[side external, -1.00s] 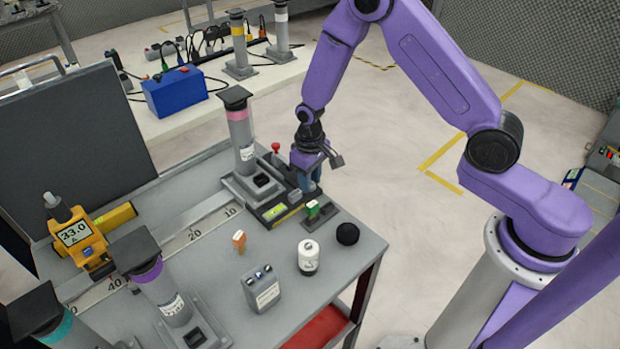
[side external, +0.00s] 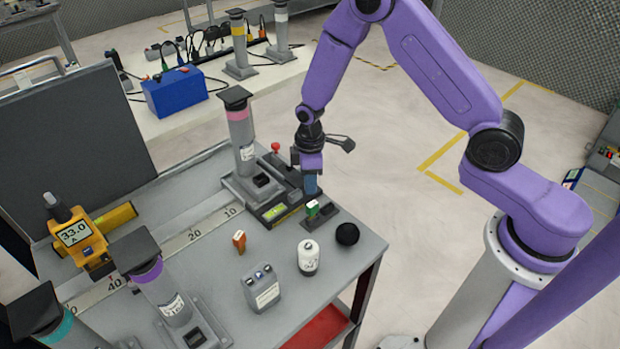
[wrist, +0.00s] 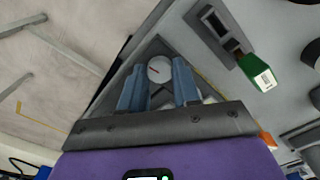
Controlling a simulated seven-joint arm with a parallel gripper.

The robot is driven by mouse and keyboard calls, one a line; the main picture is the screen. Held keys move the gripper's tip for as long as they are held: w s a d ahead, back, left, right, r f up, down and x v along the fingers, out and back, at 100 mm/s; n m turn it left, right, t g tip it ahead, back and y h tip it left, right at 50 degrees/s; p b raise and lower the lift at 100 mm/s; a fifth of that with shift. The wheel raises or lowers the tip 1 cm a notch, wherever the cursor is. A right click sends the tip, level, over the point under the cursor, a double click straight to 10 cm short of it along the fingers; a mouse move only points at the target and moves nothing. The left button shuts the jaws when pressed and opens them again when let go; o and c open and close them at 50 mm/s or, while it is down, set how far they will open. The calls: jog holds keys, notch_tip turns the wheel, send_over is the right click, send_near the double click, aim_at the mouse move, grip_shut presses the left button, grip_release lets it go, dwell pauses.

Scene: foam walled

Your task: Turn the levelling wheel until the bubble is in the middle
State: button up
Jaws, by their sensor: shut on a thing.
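The levelling wheel shows in the wrist view as a pale round disc (wrist: 160,69) with a short dark line on its face. My gripper (wrist: 160,88) has its two blue fingers on either side of the wheel and is shut on it. In the side view my gripper (side external: 311,186) points down at the right end of a dark base, and its fingers hide the wheel. A yellow-green level vial (side external: 275,211) lies on the front of that base. The bubble is too small to make out.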

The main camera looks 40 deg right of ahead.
jog(key=shift+n, duration=0.3)
jog(key=o, duration=1.1)
jog(key=shift+c, duration=0.2)
notch_tip(320, 180, up, 18)
jog(key=shift+f, duration=0.25)
